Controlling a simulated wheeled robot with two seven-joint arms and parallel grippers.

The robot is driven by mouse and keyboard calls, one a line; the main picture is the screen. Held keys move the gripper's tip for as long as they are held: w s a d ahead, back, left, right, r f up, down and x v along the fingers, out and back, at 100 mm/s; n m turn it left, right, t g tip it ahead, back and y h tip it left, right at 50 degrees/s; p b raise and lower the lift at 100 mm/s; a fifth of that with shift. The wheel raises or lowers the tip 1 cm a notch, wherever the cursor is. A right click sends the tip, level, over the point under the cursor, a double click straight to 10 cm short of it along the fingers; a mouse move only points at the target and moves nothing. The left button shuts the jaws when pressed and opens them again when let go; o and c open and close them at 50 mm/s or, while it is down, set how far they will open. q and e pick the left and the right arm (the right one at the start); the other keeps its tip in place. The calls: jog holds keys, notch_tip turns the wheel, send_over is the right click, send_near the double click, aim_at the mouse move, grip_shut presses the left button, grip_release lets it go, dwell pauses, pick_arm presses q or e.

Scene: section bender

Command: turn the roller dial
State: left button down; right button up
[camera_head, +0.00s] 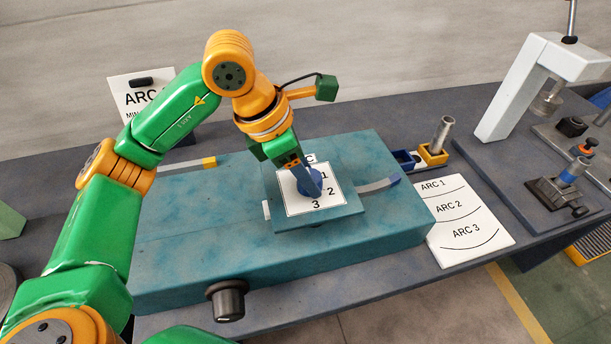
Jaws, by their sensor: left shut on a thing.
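The roller dial (311,186) is a blue knob on a white plate (329,202) marked with numbers; 1, 2 and 3 can be read. The plate lies on a raised teal block on top of the teal bender (200,245). My left gripper (306,184) reaches down from above and is shut on the dial. The gripper hides part of the dial and the upper left of the plate. My right gripper does not show.
A black knob (228,300) sticks out of the bender's front. A white sheet (458,220) marked ARC 1, ARC 2 and ARC 3 lies at right. Small blue and yellow bins (432,157) stand behind it. A white press (525,90) stands far right.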

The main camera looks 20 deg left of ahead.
pick_arm(q)
jog(key=shift+c, duration=1.4)
grip_release()
jog(key=v, duration=0.7)
